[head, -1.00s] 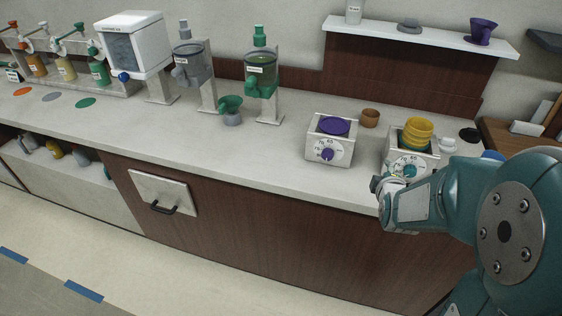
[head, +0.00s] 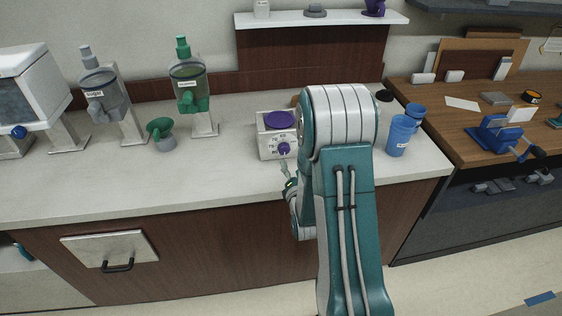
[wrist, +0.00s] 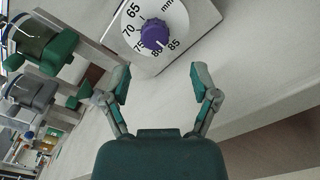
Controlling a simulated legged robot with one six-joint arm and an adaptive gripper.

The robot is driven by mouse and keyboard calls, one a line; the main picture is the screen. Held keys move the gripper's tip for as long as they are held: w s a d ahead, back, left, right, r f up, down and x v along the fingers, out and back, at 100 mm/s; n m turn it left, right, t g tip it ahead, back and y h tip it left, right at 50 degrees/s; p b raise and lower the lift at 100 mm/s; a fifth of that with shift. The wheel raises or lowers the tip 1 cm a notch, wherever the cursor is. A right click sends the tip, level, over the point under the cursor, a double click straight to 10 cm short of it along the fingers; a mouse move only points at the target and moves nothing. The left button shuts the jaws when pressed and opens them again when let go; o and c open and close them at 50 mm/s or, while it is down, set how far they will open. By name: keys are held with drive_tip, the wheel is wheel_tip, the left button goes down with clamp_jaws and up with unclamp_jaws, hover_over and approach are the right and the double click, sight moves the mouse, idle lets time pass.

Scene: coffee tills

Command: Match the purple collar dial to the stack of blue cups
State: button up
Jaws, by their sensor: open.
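The purple dial (head: 284,149) is on the front of a white box with a purple top (head: 280,119) on the counter. In the wrist view, the purple dial (wrist: 155,33) sits on a white face marked 65 to 85 mm; its pale mark seems near 80. Blue cups (head: 398,135) stand at the counter's right end, with more blue cups (head: 414,111) behind; their small label is unreadable. My gripper (wrist: 161,80) is open and empty, its fingers apart and short of the dial. In the head view my gripper (head: 288,180) is just below the box, partly hidden by my arm.
A green dispenser (head: 189,84), a grey dispenser (head: 100,95) and a green funnel (head: 160,130) stand left of the box. A white shelf (head: 320,19) is above. My arm hides the counter right of the box. The counter front is clear at left.

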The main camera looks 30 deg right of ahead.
sight(285, 152)
drive_tip(key=x, duration=0.5)
drive_tip(key=a+x, duration=0.1)
drive_tip(key=x, duration=0.1)
drive_tip(key=shift+w, duration=0.35)
drive_tip(key=shift+w+d, duration=0.2)
drive_tip(key=shift+c, duration=0.9)
drive_tip(key=shift+d, duration=0.25)
drive_tip(key=c, duration=0.5)
drive_tip(key=o, duration=0.9)
drive_tip(key=shift+a+f, duration=0.1)
drive_tip(key=shift+a, duration=0.1)
drive_tip(key=shift+s+d, duration=0.1)
drive_tip(key=v, duration=1.1)
drive_tip(key=shift+s, duration=0.4)
